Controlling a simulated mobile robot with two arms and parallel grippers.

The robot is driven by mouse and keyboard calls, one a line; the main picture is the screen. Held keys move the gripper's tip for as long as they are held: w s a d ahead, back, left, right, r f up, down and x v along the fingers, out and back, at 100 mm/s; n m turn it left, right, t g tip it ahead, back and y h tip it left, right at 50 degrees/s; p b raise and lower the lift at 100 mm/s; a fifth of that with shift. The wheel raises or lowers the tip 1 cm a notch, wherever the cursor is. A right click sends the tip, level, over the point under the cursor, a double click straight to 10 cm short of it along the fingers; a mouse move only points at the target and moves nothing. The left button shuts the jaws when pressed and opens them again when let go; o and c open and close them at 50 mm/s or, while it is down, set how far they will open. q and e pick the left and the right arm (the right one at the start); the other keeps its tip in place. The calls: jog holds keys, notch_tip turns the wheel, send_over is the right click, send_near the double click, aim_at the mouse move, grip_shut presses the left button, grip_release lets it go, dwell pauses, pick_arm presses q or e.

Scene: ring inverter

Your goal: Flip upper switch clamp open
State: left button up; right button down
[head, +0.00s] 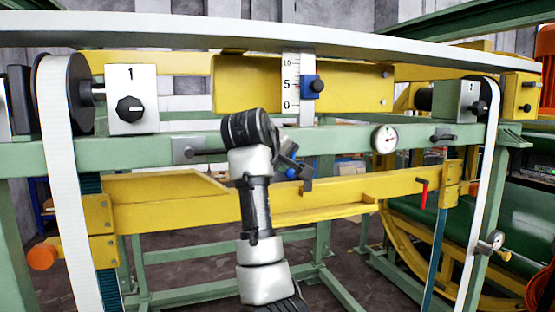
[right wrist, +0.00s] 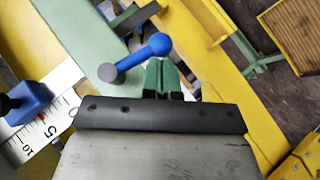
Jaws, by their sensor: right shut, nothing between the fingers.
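A blue lever (right wrist: 142,58) with a rounded end and a grey pivot sits on the pale green beam in the right wrist view. In the head view a bit of blue (head: 292,173) shows beside my right gripper (head: 300,172), mostly hidden by it. My right gripper is shut and empty; its fingertips (right wrist: 163,68) are close to the lever, and contact cannot be told. A blue block clamp (head: 309,87) with a black knob sits on the white scale (head: 291,75), above the gripper; it also shows in the right wrist view (right wrist: 30,98). I cannot tell which is the upper switch clamp. My left gripper is not in view.
A yellow plate (head: 235,85) is behind the scale. A green beam (head: 345,138) carries a round gauge (head: 384,139). A lower yellow beam (head: 150,198) runs behind my right arm. A white belt (head: 62,180) wraps a black roller at left.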

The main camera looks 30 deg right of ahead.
jog(key=shift+f, duration=0.1)
jog(key=h+b, duration=0.1)
jog(key=n+h+b, duration=0.1)
jog(key=d+h, duration=0.1)
jog(key=shift+s+f+n+h+b, duration=0.25)
jog(key=shift+f+n+h+b, duration=0.05)
jog(key=shift+f+n+b, duration=0.1)
jog(key=shift+r, duration=0.1)
